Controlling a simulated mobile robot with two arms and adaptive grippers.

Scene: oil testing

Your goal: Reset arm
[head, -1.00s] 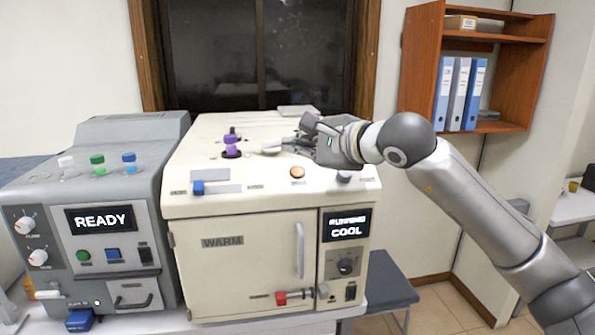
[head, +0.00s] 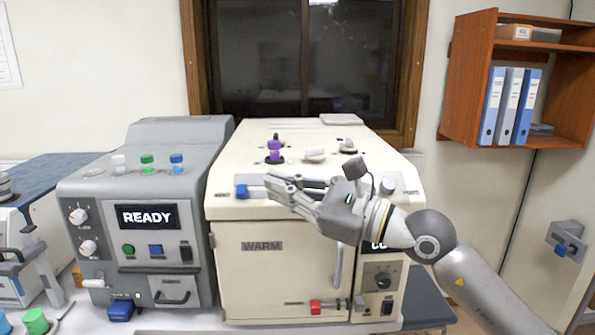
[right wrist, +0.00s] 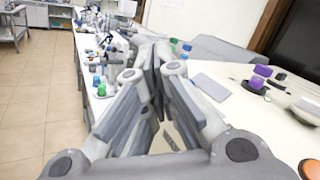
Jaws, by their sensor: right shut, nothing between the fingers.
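My right gripper (head: 275,183) is shut and empty in the head view. It points left in front of the top edge of the cream machine (head: 262,267), near the blue knob (head: 242,191). In the right wrist view its fingers (right wrist: 158,62) come together with nothing between them. My right arm comes in from the lower right and covers part of the machine's front and its display. My left gripper does not show in any view.
The grey machine (head: 85,262) with a READY display stands at the left. Purple-capped item (head: 275,150) stands on the cream machine's top. A wooden shelf (head: 468,80) with binders hangs at the right. Small colored-capped items stand on the bench at the lower left.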

